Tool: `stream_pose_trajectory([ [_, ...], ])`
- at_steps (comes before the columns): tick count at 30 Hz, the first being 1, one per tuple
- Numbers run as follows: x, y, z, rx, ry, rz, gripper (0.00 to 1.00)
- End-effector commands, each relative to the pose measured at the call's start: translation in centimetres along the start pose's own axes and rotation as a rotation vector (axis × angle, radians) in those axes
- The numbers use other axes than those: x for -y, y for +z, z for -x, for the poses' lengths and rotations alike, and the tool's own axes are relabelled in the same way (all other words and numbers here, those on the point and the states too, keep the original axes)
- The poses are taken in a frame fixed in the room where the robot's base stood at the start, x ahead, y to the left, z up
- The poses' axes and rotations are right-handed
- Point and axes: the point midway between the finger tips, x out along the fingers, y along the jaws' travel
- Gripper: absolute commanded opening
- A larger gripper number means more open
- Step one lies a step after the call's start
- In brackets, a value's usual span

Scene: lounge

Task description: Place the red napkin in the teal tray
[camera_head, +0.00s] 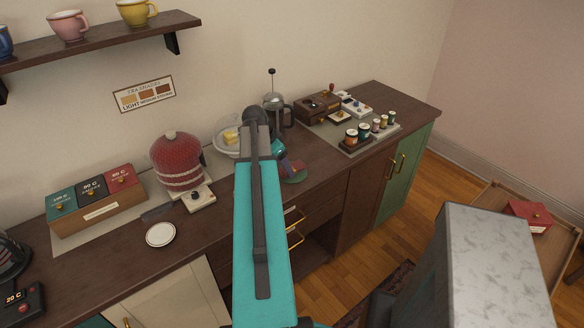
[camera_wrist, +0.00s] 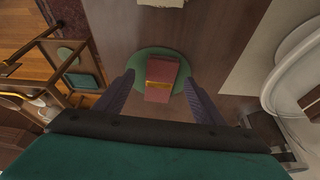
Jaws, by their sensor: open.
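A small reddish-pink folded thing with an orange-tan patch, which looks like the red napkin (camera_wrist: 160,92), lies on a round green mat (camera_wrist: 148,53) on the dark wooden counter. My gripper (camera_wrist: 159,77) is open, with its two fingers on either side of the napkin and a gap at each side. In the head view my arm hides most of the gripper; the green mat (camera_head: 297,179) shows just right of it.
A glass-domed dish (camera_head: 228,138) and a French press (camera_head: 278,108) stand close to my arm. A red quilted cover (camera_head: 176,160) and a white plate (camera_head: 160,235) are to the left. A red box (camera_head: 530,215) sits low at the far right.

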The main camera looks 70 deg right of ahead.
Motion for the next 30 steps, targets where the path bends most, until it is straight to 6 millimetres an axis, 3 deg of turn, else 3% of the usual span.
stream_pose_trajectory([
  [9, 0.0, 0.0, -1.7, 0.000, 0.000, 0.000, 0.63],
  [25, 0.1, 0.1, -1.7, 0.000, -0.001, 0.001, 0.63],
  [30, 0.1, 0.1, -1.7, 0.000, -0.001, 0.001, 0.36],
])
